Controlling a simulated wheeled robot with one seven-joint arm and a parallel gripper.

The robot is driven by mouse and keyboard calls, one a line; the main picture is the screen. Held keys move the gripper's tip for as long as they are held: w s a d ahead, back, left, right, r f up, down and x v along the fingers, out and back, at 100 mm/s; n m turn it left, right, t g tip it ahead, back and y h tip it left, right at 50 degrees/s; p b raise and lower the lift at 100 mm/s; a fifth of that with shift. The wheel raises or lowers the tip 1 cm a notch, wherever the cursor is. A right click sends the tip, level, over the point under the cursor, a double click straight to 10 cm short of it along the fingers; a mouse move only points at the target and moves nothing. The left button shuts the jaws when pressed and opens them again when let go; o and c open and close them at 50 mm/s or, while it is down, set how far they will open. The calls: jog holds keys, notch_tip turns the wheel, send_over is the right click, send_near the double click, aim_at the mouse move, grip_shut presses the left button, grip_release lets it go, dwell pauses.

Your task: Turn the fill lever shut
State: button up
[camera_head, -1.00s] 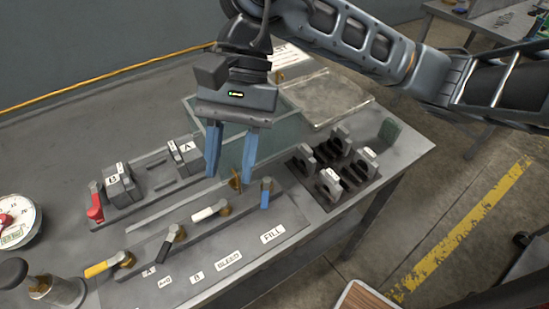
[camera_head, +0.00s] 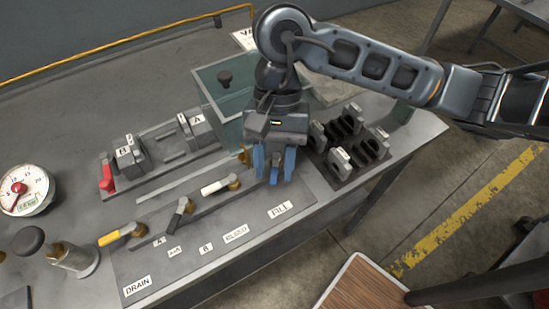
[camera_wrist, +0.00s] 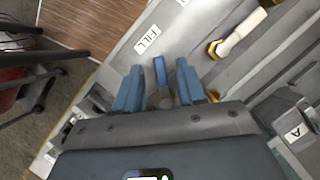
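The fill lever (camera_head: 274,173) has a blue handle and stands above the white FILL label (camera_head: 280,209) on the valve panel. In the wrist view the blue fill lever (camera_wrist: 160,72) shows between my fingers. My gripper (camera_head: 274,172) is open and lowered around the lever, with one blue finger on each side. The wrist view shows my gripper (camera_wrist: 158,85) with a gap between each finger and the lever, so it does not hold it. The lever's pivot is partly hidden by my gripper.
White-handled (camera_head: 220,186), black-handled (camera_head: 178,214) and yellow-handled (camera_head: 115,236) levers stand to the left along the panel. A pressure gauge (camera_head: 25,190) is at far left. A glass-like box (camera_head: 212,82) stands behind my gripper, and a black rack of clamps (camera_head: 350,145) is close on the right.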

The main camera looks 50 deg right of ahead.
grip_shut()
dwell(0.3)
